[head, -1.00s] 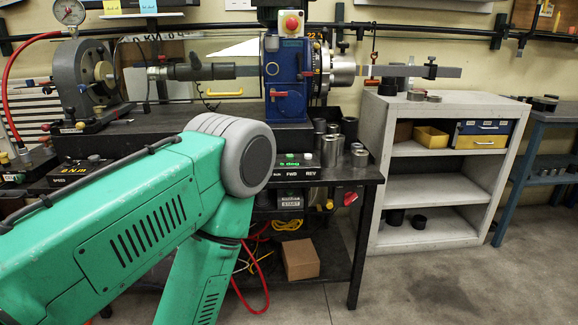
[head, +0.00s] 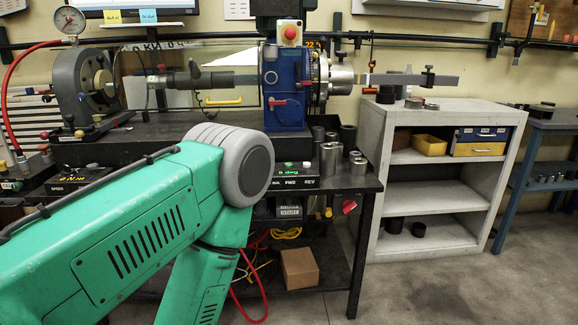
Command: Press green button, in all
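A control box (head: 292,183) with FWD and REV labels sits at the front edge of the black bench. My green left arm crosses the lower left and hides part of the bench front. Neither gripper is in view.
A blue machine with a red knob (head: 290,33) stands on the bench. Metal cylinders (head: 329,160) stand right of the control box. A grey shelf (head: 381,178) is at right. A cardboard box (head: 299,268) and cables lie on the lower shelf. Floor at front right is clear.

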